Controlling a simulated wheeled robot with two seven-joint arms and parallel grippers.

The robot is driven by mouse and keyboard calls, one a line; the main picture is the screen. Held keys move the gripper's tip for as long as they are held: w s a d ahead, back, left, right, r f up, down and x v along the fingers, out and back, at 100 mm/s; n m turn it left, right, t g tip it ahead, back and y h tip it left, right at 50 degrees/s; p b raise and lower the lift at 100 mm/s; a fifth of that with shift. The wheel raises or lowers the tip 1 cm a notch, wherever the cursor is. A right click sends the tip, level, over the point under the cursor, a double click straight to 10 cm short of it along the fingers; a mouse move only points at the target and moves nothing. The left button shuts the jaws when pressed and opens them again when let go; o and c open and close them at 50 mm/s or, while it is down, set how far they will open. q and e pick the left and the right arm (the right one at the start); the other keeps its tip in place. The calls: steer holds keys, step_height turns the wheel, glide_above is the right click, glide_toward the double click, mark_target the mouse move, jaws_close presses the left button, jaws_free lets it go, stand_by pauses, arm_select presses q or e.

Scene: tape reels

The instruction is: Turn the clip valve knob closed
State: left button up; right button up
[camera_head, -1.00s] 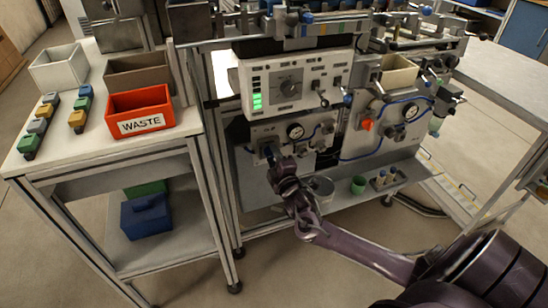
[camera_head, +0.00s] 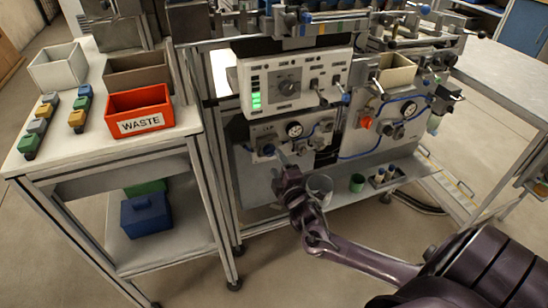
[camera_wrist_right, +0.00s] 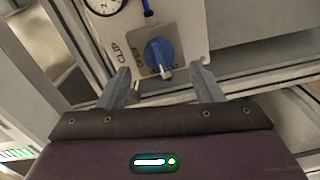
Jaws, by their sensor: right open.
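The clip valve knob is a blue knob (camera_wrist_right: 160,55) on a pale panel labelled CLIP in the right wrist view. A small light pin sticks out at its lower edge. In the head view the knob (camera_head: 267,150) is a small blue spot on the machine's lower left panel. My right gripper (camera_wrist_right: 165,84) is open, with its two fingers apart. The knob shows between and beyond the fingertips, and no contact is visible. In the head view my right gripper (camera_head: 282,158) is just below and right of the knob. My left gripper is not in view.
A gauge (camera_head: 294,129) sits right of the knob on the same panel. A metal cup (camera_head: 319,188) and a green cup (camera_head: 357,182) stand on the shelf below. A control box (camera_head: 290,85) overhangs above. A side table with a red WASTE bin (camera_head: 140,110) is at left.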

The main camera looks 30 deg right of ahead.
steer(key=shift+v, duration=1.7)
